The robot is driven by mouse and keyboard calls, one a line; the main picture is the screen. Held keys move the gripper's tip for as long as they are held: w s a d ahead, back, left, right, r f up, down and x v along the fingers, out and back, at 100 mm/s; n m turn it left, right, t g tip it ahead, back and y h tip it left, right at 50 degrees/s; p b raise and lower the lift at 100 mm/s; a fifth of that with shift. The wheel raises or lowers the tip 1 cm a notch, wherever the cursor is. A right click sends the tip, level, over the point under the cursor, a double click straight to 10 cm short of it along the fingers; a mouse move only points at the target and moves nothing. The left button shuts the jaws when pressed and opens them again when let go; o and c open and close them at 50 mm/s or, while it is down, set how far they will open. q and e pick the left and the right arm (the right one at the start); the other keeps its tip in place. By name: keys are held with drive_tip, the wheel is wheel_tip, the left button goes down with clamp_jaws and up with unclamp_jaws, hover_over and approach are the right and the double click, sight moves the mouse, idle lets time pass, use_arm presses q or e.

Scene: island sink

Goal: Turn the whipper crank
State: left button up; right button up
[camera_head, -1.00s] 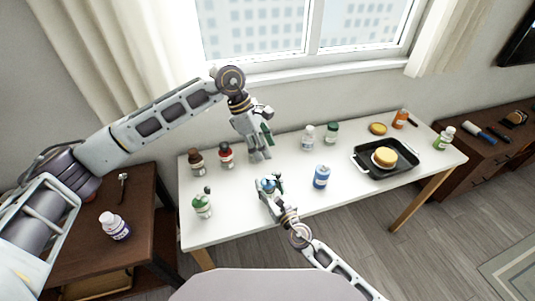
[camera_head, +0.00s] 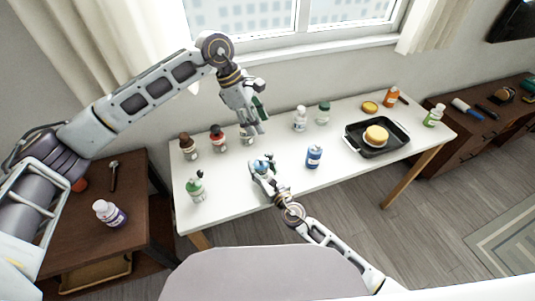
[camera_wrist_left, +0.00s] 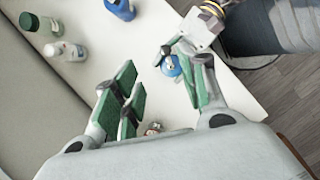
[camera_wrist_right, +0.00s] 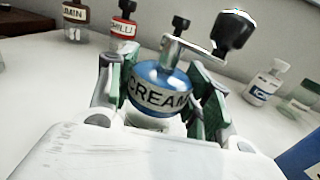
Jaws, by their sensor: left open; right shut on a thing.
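The blue whipper (camera_wrist_right: 158,85), labelled CREAM, has a metal crank arm (camera_wrist_right: 195,48) on top with a black knob (camera_wrist_right: 232,30) at its end. My right gripper (camera_head: 262,168) is shut around the whipper's body and holds it upright over the white table; the whipper (camera_wrist_left: 172,65) also shows in the left wrist view. My left gripper (camera_head: 256,122) is open, pointing down over the table, higher than and behind the whipper. In the left wrist view, the whipper appears between and beyond its green-padded fingers (camera_wrist_left: 160,92). I see no contact between the left gripper and the crank.
A blue bottle (camera_head: 314,157) stands right of the whipper. A black tray (camera_head: 365,146) with a yellow-topped dish lies farther right. A dark side table (camera_head: 75,235) is left.

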use_arm(q)
wheel_tip(320, 180, up, 3)
drive_tip(key=m, duration=0.2)
hover_over(271, 154)
drive_tip(key=d, duration=0.4)
drive_tip(key=shift+a+f+n+t+y, duration=0.1)
drive_tip(key=shift+a+f+n+y, duration=0.6)
drive_tip(key=shift+n, duration=1.35)
drive_tip(key=shift+a+f+n+t+y, duration=0.1)
drive_tip(key=shift+a+f+n+y, duration=0.5)
drive_tip(key=shift+n, duration=1.5)
drive_tip(key=shift+a+f+n+t+y, duration=0.1)
drive_tip(key=shift+a+f+n+y, duration=0.55)
drive_tip(key=shift+n, duration=1.4)
drive_tip(key=shift+a+r+y, duration=0.1)
drive_tip(key=shift+r+y, duration=0.1)
drive_tip(key=shift+y, duration=0.05)
drive_tip(key=shift+f, duration=0.15)
drive_tip(key=shift+f, duration=5.85)
clamp_jaws()
